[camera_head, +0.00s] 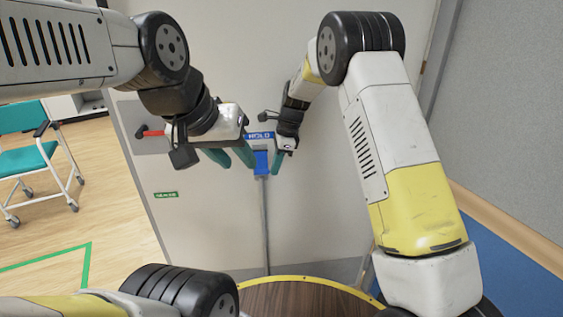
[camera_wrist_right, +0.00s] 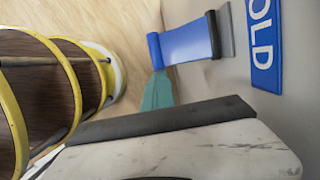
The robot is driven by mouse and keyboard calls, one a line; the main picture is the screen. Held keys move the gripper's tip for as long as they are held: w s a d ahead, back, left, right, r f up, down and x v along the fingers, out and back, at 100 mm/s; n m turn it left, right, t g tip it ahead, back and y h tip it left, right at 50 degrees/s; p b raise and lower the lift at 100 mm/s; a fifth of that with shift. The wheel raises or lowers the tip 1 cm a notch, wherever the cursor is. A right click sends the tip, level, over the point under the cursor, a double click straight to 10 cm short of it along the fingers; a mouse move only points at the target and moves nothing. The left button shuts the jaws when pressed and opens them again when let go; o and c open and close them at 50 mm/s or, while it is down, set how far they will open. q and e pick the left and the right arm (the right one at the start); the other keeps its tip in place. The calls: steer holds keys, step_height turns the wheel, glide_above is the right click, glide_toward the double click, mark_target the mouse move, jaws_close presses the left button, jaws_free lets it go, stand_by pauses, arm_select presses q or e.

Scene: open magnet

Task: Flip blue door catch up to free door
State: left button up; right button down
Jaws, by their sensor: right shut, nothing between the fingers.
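The blue door catch (camera_head: 262,161) is on the pale door (camera_head: 200,230), below a blue HOLD label (camera_head: 260,135). In the right wrist view the catch (camera_wrist_right: 187,43) is a blue flap on a dark hinge, beside the label (camera_wrist_right: 263,40). My right gripper (camera_head: 277,162) is shut and empty, just right of the catch. Its teal fingertip (camera_wrist_right: 157,91) shows at the catch's free end in the wrist view; I cannot tell if they touch. My left gripper (camera_head: 231,155) is open and empty, left of the catch, its teal fingers apart.
A red handle (camera_head: 151,133) sits on the door's left side, above a small green sign (camera_head: 166,194). A round wooden top with a yellow rim (camera_head: 300,280) is in front. A teal chair (camera_head: 38,160) stands at left. A grey wall (camera_head: 500,120) closes the right.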

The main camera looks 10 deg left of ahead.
step_height(320, 180, up, 3)
steer(key=shift+s+a+r+g, duration=0.1)
steer(key=shift+s+a+g, duration=0.05)
steer(key=shift+g, duration=0.75)
steer(key=shift+s, duration=0.15)
steer(key=shift+s+r, duration=0.2)
steer(key=shift+s, duration=0.45)
steer(key=shift+d, duration=0.2)
steer(key=v, duration=0.8)
steer(key=shift+a, duration=0.1)
